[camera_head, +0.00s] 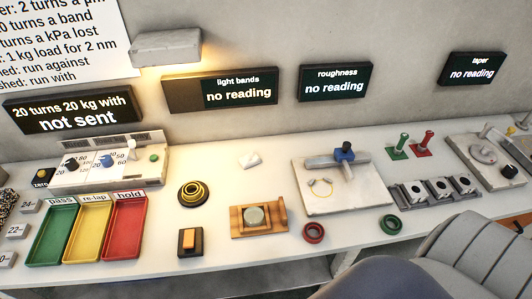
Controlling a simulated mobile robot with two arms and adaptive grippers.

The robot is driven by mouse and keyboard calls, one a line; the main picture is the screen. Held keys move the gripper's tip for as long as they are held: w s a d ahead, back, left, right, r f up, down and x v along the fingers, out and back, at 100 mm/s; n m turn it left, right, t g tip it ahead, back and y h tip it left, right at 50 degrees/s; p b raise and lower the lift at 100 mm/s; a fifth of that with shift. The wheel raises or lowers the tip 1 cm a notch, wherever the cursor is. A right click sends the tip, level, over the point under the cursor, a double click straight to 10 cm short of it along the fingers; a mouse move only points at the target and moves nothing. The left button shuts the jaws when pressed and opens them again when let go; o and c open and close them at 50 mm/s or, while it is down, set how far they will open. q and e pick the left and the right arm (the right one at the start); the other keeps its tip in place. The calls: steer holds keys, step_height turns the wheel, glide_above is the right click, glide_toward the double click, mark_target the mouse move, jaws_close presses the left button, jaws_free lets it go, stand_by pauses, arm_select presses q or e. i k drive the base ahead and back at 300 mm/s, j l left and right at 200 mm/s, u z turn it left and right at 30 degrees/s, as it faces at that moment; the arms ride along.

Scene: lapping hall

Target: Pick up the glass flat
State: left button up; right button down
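A round, grey-green disc, which looks like the glass flat (254,216), lies on a wooden holder (238,231) with raised sides, near the middle of the white bench. Its top face is clear of other things. Neither of my gripper's fingertips shows in the head view, and nothing is seen touching the disc.
Green, yellow and red trays (125,230) stand at the left. A black-and-yellow round piece (193,192) and an orange switch (190,242) lie left of the holder; a red ring (314,233) lies right. A pale plate (335,200) stands beyond. A large grey ridged shape (475,260) covers the lower right.

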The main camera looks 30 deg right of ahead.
mark_target(254, 216)
steer(key=i+l+z, duration=0.1)
steer(key=z, duration=0.7)
